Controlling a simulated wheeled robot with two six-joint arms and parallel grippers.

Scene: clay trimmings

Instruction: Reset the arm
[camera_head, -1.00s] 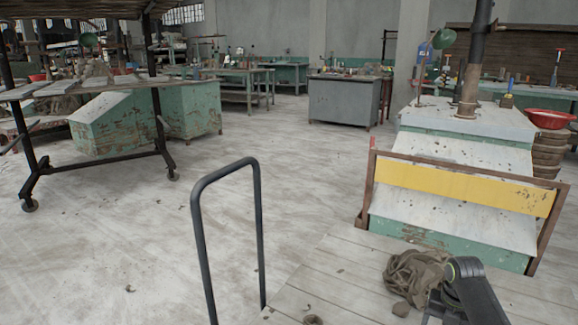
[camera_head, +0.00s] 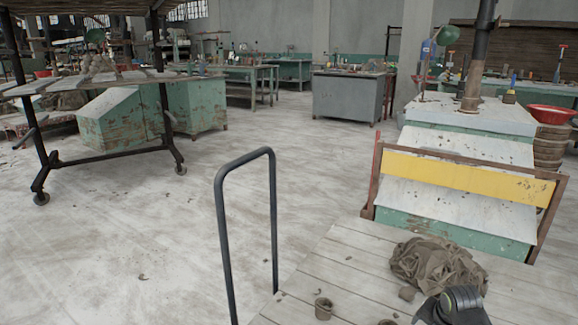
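Part of my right arm (camera_head: 456,306), a dark link with a ribbed joint, shows at the bottom right edge over the plank cart top (camera_head: 310,283). Its gripper is out of the picture or hidden. My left arm and gripper are not in view. A crumpled brown cloth-like heap (camera_head: 438,264) lies on the planks just behind the arm link. A small clay piece (camera_head: 407,293) lies in front of the heap, and a small brown cup-like piece (camera_head: 323,308) stands to the left.
A black tube handle (camera_head: 220,230) rises at the cart's left. A green bench with a yellow board (camera_head: 465,178) stands close behind the cart. A wheeled rack (camera_head: 50,165) stands at left. A grey cabinet (camera_head: 348,97) is farther back. The floor (camera_head: 130,235) between is mostly open.

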